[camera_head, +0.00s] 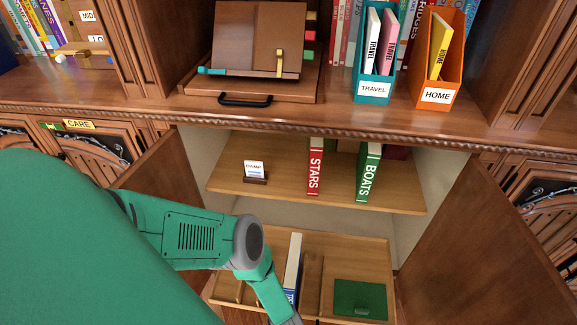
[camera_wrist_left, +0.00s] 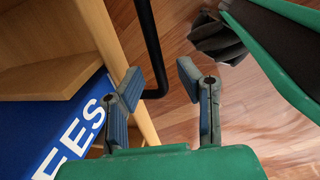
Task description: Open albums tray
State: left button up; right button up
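The lower wooden tray (camera_head: 345,258) is inside the open cabinet, partly drawn forward. It holds a blue-spined album (camera_head: 291,268), lettered "EES" where it shows in the left wrist view (camera_wrist_left: 62,135), and a flat green album (camera_head: 360,298). A black bar handle (camera_wrist_left: 151,45) stands off the tray's wooden front (camera_wrist_left: 115,40) in the left wrist view. My left gripper (camera_wrist_left: 160,76) is open, its fingers on either side of the handle's lower end in the picture. I cannot tell whether it touches. The head view cuts off its fingertips. My right gripper is out of view.
Cabinet doors (camera_head: 485,245) stand open on both sides. The upper shelf (camera_head: 230,170) holds STARS (camera_head: 315,165) and BOATS (camera_head: 369,170) books and a small card stand (camera_head: 254,171). The countertop holds a lectern (camera_head: 260,40), a TRAVEL file (camera_head: 374,88) and a HOME file (camera_head: 437,92).

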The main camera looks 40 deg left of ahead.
pick_arm(q)
jog(key=shift+a+r, duration=0.1)
jog(key=shift+s+r, duration=0.15)
jog(key=shift+r, duration=0.45)
notch_tip(320, 180, up, 10)
jog(key=s+d, duration=0.1)
jog(key=shift+s+d, duration=0.2)
jog(key=shift+s, duration=0.15)
jog(key=shift+r, duration=0.1)
